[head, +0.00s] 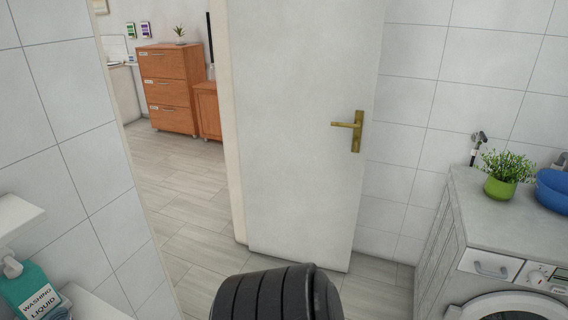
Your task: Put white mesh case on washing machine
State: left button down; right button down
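The washing machine (486,222) stands at the right of the head view, partly cut off by the frame's edge. Its grey top holds a green potted plant (503,176) and a blue bowl (553,188). Its round door shows at the bottom right. I see no white mesh case in this view. Neither of my grippers shows; only a black ribbed part of mine is at the bottom centre.
A white door (304,130) with a brass handle stands open beside a doorway to another room, where a wooden drawer cabinet (166,88) stands. White shelves (18,216) and a washing liquid bottle (33,290) are at the left. Floor shows through the doorway.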

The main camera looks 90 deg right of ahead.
aim_at(547, 235)
jog(key=z, duration=3.7)
